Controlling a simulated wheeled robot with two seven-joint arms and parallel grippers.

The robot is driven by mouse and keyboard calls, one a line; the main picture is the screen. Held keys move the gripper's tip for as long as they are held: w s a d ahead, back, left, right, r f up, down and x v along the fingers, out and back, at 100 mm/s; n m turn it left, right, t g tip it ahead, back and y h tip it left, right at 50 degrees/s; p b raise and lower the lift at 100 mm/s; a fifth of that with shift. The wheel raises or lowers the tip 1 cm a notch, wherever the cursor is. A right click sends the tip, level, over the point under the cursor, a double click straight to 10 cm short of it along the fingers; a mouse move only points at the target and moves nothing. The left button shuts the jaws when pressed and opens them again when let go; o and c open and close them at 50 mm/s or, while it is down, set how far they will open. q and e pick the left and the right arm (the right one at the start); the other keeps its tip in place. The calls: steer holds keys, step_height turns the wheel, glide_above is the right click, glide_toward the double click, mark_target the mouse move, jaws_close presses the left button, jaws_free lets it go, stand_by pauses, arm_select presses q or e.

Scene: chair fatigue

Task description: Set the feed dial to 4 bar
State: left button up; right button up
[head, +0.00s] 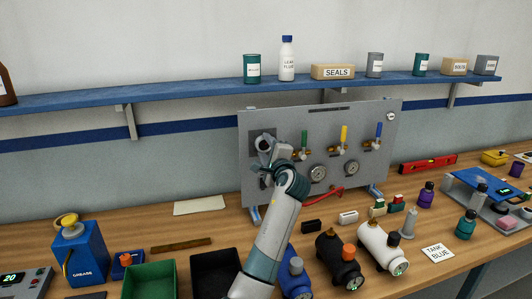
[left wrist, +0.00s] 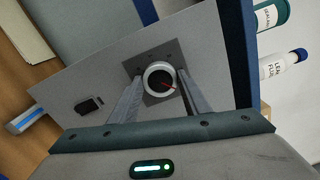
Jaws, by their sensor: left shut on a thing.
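The feed dial (left wrist: 160,80) shows in the left wrist view as a round knob with a pale rim, a dark face and a red pointer, on a dark square plate of the grey panel (head: 225,177). My left gripper (left wrist: 162,84) has its two fingers on either side of the knob and is shut on it. In the head view my left gripper (head: 270,150) is at the panel's upper left and hides most of the dial. The scale marks around the dial are too small to read. My right gripper is not in view.
The panel carries green, yellow and blue valve handles (head: 344,134), gauges (head: 318,173) and a red lever (head: 325,193). Tanks, including a white one (head: 378,244), and bins, including a green one (head: 150,280), crowd the front bench. A blue shelf (head: 200,93) runs above.

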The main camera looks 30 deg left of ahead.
arm_select(q)
steer(key=shift+n, duration=0.3)
steer(key=o, duration=1)
steer(key=shift+o, duration=0.2)
steer(key=shift+s+d+f+b, duration=0.1)
steer(key=shift+s+d+b, duration=0.3)
steer(key=shift+d, duration=0.05)
steer(key=b+v, duration=0.4)
steer(key=v, duration=1.2)
steer(key=shift+d, duration=0.1)
